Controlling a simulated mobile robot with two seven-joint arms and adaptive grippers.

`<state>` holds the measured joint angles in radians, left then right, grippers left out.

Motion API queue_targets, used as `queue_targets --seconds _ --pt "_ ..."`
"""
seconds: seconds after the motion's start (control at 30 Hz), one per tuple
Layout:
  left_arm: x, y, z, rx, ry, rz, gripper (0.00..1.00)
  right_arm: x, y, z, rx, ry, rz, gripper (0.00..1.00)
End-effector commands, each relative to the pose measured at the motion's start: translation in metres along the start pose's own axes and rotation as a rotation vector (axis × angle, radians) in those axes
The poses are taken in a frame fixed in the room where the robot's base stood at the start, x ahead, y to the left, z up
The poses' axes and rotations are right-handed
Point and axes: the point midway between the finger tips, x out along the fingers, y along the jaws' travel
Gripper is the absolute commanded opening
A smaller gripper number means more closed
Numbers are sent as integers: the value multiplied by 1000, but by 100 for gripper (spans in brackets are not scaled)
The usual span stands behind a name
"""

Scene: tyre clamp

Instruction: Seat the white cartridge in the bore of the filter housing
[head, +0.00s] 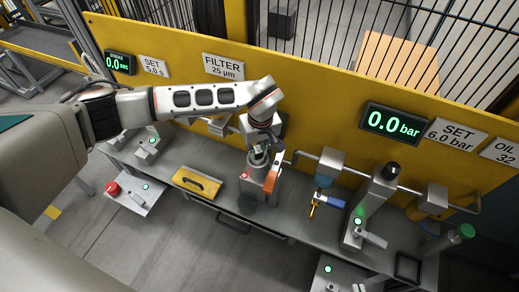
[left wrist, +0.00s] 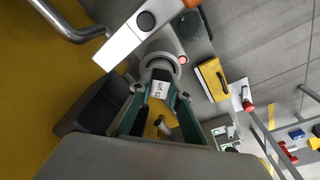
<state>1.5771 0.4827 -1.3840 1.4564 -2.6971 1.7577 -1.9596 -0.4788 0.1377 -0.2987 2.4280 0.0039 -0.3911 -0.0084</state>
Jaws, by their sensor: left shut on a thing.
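My left gripper (head: 260,147) reaches down over the filter housing (head: 257,182) in the head view. In the left wrist view its two green fingers (left wrist: 161,104) are shut on the white cartridge (left wrist: 160,89), whose label reads 25 µm. The far end of the cartridge lines up with the round grey mouth of the housing (left wrist: 163,59). I cannot tell whether that end is inside the bore or just above it. In the head view the gripper mostly hides the cartridge. An orange-ended lever stands beside the housing. My right gripper is not in view.
A blue-and-yellow tool (head: 326,200) and a pipe stand right. The yellow panel (head: 180,50) rises close behind.

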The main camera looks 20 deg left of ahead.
Motion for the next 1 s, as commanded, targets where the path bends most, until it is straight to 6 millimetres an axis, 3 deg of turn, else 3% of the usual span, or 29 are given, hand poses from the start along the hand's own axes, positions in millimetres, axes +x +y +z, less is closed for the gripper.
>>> queue_targets --seconds 0.1,0.33,0.37,0.4,0.43,0.83,1.0 --pt "-3 1 -1 0 3 3 0 2 0 -9 1 17 0 0" --pt "0 0 0 0 2 1 0 3 1 -8 -6 17 0 0" --pt "1 0 0 0 2 1 20 3 1 -7 -7 15 0 0" --pt "1 0 0 0 2 1 30 3 2 -6 -9 12 0 0" --pt "1 0 0 0 2 1 34 3 2 -4 -10 10 1 0" --pt "-2 1 -1 0 2 3 34 -2 1 6 -14 -14 -3 0" --pt "-33 3 -4 1 12 10 34 -3 6 -11 -31 12 5 0"
